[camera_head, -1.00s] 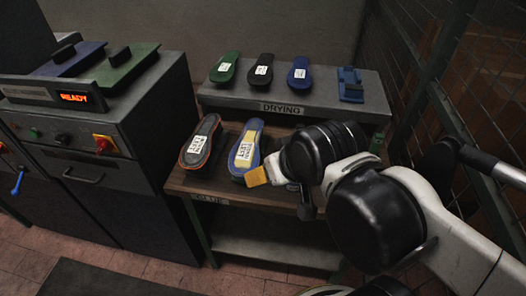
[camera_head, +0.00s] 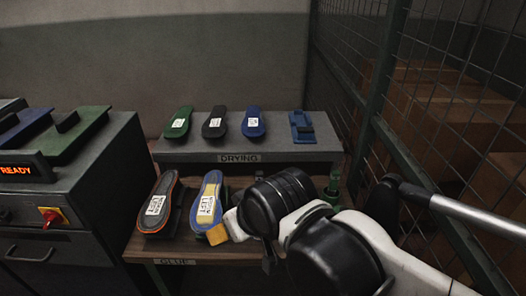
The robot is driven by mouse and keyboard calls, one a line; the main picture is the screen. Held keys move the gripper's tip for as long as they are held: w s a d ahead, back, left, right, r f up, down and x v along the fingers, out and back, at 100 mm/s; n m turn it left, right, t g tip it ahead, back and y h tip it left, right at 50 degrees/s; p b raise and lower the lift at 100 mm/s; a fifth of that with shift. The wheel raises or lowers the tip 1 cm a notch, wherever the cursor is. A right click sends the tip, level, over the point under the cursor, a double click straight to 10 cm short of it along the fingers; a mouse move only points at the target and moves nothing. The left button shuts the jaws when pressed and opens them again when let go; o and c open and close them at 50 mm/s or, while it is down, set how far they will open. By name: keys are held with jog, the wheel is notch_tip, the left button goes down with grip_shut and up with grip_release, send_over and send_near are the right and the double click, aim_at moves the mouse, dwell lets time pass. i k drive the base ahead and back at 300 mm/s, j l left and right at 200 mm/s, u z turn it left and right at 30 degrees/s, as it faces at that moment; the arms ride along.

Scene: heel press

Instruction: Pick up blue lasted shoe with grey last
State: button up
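On the lower shelf marked glue, a blue-edged shoe (camera_head: 198,216) lies with a pale label and a yellow patch on its upper face. I cannot make out a grey last on it. Beside it on the left lies a dark shoe with an orange-red edge (camera_head: 149,222) and a white label. My gripper (camera_head: 230,228) is at the right side of the blue-edged shoe, mostly hidden behind my black wrist. A yellow-orange block shows at its tip, over the shoe's near right edge. Whether the fingers touch the shoe, or are open or shut, is hidden.
The raised drying shelf (camera_head: 235,156) behind holds green (camera_head: 178,122), black (camera_head: 214,122) and blue (camera_head: 253,122) soles and a blue block-like object (camera_head: 302,127). A grey machine (camera_head: 90,190) stands at left. A wire mesh fence (camera_head: 430,110) closes the right side.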

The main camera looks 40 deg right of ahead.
aim_at(206, 211)
jog(key=i+j+z, duration=0.3)
jog(key=j, duration=0.3)
jog(key=i+j+z, duration=0.15)
jog(key=j, duration=0.2)
jog(key=i+j+z, duration=0.15)
jog(key=j, duration=0.2)
